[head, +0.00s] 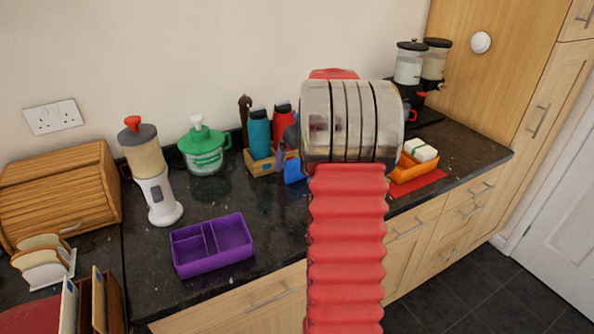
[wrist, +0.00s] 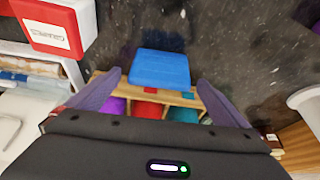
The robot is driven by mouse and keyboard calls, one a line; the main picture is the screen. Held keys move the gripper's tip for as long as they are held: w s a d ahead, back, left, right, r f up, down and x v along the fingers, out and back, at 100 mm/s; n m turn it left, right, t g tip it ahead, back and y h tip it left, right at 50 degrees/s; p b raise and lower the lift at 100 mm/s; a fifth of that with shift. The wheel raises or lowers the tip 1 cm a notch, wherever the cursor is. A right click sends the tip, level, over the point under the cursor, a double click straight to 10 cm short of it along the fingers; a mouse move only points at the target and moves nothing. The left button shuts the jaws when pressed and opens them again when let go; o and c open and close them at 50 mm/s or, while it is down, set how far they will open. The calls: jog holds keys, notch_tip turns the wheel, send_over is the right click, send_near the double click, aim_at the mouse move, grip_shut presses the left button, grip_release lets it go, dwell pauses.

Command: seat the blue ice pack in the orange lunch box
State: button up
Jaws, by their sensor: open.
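The blue ice pack (wrist: 160,69) is ahead of my gripper (wrist: 159,77) in the wrist view, by the edge of a wooden bottle rack. My two purple fingers are apart, one on either side of the pack's near end, with gaps; nothing is gripped. In the head view the ice pack (head: 294,171) shows in part beside my arm. One purple finger of my gripper (head: 281,153) shows there, and the rest is hidden. The orange lunch box (head: 411,174) stands right of my arm on a red mat, with white items in it; my arm covers its left part.
The wooden rack (head: 261,164) holds a teal bottle (head: 259,132) and a red bottle (head: 283,118). A purple divided box (head: 211,245) stands front left. A red box labelled GRAPES (wrist: 55,25) is at upper left in the wrist view. Dark counter lies clear beyond the ice pack.

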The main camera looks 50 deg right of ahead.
jog(key=shift+c, duration=0.2)
jog(key=c, duration=1.5)
